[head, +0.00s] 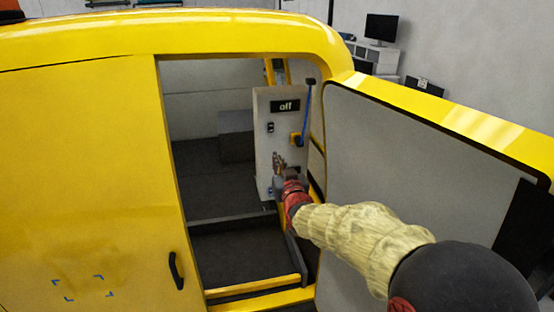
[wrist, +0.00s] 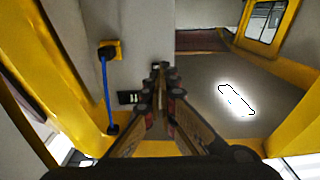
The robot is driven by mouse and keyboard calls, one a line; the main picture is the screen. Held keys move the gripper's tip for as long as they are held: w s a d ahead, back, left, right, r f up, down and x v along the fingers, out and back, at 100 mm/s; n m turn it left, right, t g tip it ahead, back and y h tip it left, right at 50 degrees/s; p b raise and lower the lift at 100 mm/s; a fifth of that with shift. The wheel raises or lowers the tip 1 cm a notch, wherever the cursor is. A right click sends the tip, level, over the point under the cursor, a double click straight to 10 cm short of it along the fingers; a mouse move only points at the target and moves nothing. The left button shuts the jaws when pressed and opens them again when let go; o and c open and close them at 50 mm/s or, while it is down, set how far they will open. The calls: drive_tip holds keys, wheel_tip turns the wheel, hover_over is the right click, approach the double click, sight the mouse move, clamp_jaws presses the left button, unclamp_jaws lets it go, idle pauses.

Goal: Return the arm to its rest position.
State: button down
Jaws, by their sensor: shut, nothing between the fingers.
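My arm reaches in from the lower right of the head view, in a pale yellow sleeve. My gripper (head: 279,164) is in the side doorway of the yellow van (head: 95,170), in front of the lower part of a light grey panel. In the wrist view my gripper (wrist: 160,72) points away with its fingertips together and nothing seen between them. The grey panel (head: 265,115) bears a dark "off" display (head: 285,106). I cannot tell whether the fingertips touch the panel.
A yellow socket (head: 296,139) with a blue cable (head: 306,112) is on the panel; the socket also shows in the wrist view (wrist: 109,50). The open van door (head: 400,160) stands close to my arm on the right. The doorway's dark floor (head: 240,255) is clear.

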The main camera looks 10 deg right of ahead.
drive_tip(key=s+f+g, duration=0.8)
drive_tip(key=s+f, duration=0.4)
drive_tip(key=f, duration=0.5)
drive_tip(key=s+f+g+b, duration=0.1)
drive_tip(key=s+g+b, duration=0.3)
drive_tip(key=s, duration=2.9)
drive_tip(key=b, duration=0.7)
drive_tip(key=shift+s+d+f, duration=0.25)
drive_tip(key=shift+d, duration=0.1)
